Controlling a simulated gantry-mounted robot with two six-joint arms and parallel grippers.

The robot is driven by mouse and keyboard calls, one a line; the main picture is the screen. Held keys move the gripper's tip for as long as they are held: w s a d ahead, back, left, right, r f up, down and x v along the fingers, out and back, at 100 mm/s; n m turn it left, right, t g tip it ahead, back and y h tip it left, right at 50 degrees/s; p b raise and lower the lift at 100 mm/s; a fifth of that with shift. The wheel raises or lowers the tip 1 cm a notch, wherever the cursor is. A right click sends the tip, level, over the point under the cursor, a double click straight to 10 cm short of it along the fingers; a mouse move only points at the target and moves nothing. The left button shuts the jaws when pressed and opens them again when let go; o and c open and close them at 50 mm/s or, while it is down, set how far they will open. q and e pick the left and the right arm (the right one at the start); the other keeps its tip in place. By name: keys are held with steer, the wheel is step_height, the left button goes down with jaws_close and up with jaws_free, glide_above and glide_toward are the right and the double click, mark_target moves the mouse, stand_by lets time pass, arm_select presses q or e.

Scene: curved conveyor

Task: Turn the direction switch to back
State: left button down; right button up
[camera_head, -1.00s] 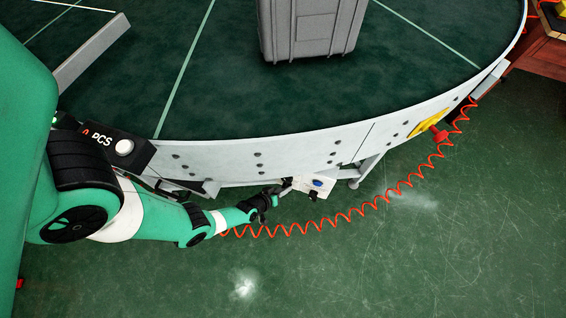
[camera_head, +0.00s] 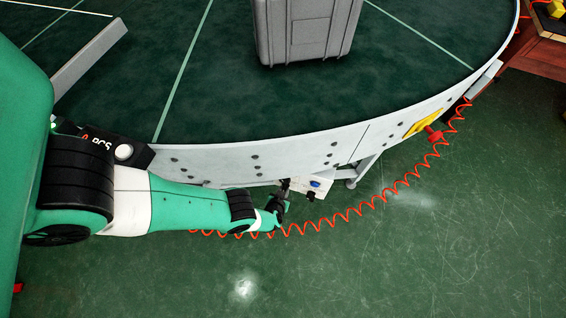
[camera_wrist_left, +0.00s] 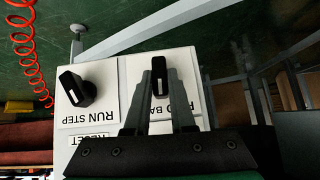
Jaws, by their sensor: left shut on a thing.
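The white control box (camera_head: 325,181) hangs under the conveyor's outer rim, with a blue button (camera_head: 315,184) on top. In the left wrist view its panel (camera_wrist_left: 130,68) appears upside down. The black direction switch (camera_wrist_left: 160,77) sits over a partly covered label ending in "BA". My left gripper (camera_head: 285,190) is at the left side of the box. In the left wrist view its two fingers (camera_wrist_left: 163,88) are on either side of the direction switch, shut on it. The switch's knob stands roughly upright in that view. My right gripper is in neither view.
A second black switch (camera_wrist_left: 76,88), labelled RUN STEP, is beside the direction switch. A red coiled cable (camera_head: 345,214) hangs below the box. A grey crate (camera_head: 303,32) stands on the conveyor belt. A red emergency button (camera_head: 434,134) is farther right on the rim.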

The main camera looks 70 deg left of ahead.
arm_select(q)
steer(key=shift+w+r, duration=0.1)
steer(key=shift+w, duration=0.05)
stand_by(0.4)
steer(key=c, duration=0.8)
jaws_free()
steer(key=shift+o, duration=0.2)
steer(key=p+v, duration=0.9)
steer(key=v, duration=0.2)
steer(key=shift+d+r, duration=0.15)
steer(key=shift+d, duration=0.2)
